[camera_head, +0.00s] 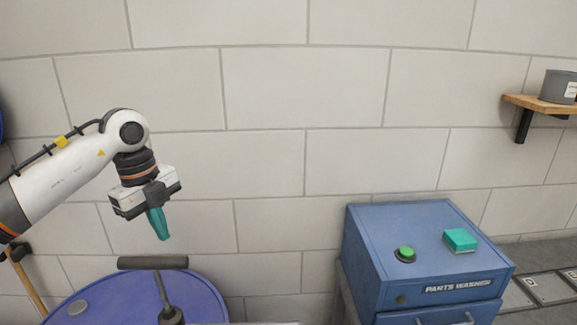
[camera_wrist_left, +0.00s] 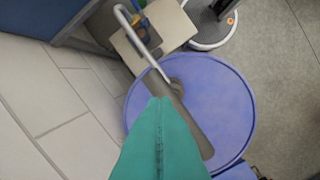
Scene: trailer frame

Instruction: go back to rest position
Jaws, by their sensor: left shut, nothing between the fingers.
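My left gripper (camera_head: 160,228) hangs from the white arm that comes in from the left. Its teal fingers are shut with nothing between them and point down, in the air above the blue drum. In the left wrist view the shut teal fingers (camera_wrist_left: 160,110) fill the lower middle, with the drum behind them. My right gripper is in neither view.
The blue drum (camera_head: 90,300) has a pump with a dark T-handle (camera_head: 152,262) standing up below the gripper. A blue parts washer (camera_head: 415,235) with a green button (camera_head: 405,254) and a teal block (camera_head: 460,239) stands right. A wooden shelf (camera_head: 535,104) is upper right.

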